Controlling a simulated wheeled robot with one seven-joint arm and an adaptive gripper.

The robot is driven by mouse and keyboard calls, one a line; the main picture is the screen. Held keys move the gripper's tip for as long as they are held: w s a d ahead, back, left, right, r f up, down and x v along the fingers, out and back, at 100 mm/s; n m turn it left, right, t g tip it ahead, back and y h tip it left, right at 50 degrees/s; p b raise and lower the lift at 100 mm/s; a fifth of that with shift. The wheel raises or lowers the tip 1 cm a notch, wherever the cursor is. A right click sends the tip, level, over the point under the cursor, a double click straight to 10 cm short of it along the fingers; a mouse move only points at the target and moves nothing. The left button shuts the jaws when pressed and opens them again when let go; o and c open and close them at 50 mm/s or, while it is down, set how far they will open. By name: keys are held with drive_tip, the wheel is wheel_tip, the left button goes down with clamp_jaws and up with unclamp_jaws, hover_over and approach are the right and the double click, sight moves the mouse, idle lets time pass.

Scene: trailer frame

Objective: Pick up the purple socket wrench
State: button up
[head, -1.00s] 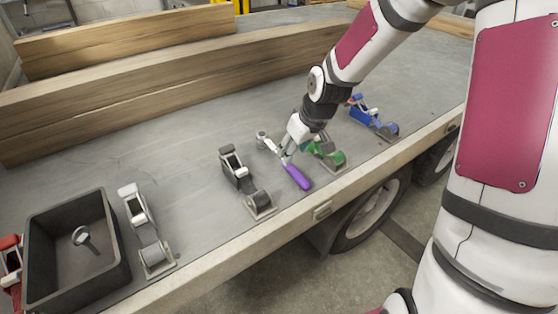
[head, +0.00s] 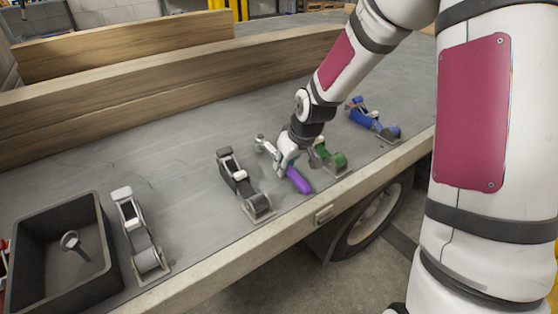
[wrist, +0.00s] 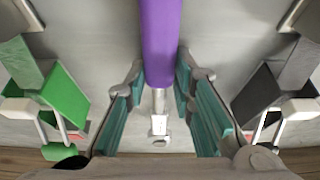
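The socket wrench has a purple handle (head: 299,181) and a silver head (head: 262,141). It lies on the grey trailer bed between a black and a green ratchet clamp. My gripper (head: 284,172) is low over the middle of the wrench. In the wrist view the purple handle (wrist: 160,40) runs down from the top edge, and the silver shaft lies between the two teal-padded fingers of my gripper (wrist: 160,105). The fingers are apart, with a gap on each side of the shaft. In the head view my gripper hides part of the shaft.
A green ratchet (head: 331,157) stands close right of my gripper and a black one (head: 243,183) close left. A blue ratchet (head: 372,120) is farther right, a grey one (head: 138,232) left. A dark bin (head: 109,240) holds a metal piece. Wooden beams (head: 170,85) lie behind.

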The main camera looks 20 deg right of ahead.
clamp_jaws()
drive_tip(key=shift+r, duration=0.15)
drive_tip(key=shift+r+p, duration=0.35)
drive_tip(key=shift+r, duration=0.25)
wheel_tip(320, 180, up, 2)
drive_tip(key=shift+r+p, duration=0.15)
drive_tip(key=shift+p, duration=0.35)
drive_tip(key=s+p, duration=0.1)
drive_tip(key=s, duration=0.3)
drive_tip(key=s+r+p, duration=0.1)
drive_tip(key=s, duration=0.4)
drive_tip(key=s+p, duration=0.2)
drive_tip(key=s, duration=0.2)
drive_tip(key=shift+s+a+r, duration=0.1)
drive_tip(key=shift+s+r, duration=0.05)
drive_tip(key=shift+s, duration=0.2)
drive_tip(key=shift+a+p, duration=0.1)
drive_tip(key=shift+p, duration=0.8)
drive_tip(key=s+p, duration=0.1)
drive_tip(key=p, duration=0.1)
drive_tip(key=shift+r+p, duration=0.1)
drive_tip(key=shift+p, duration=0.3)
drive_tip(key=shift+s+p, duration=0.6)
drive_tip(key=shift+p, duration=0.45)
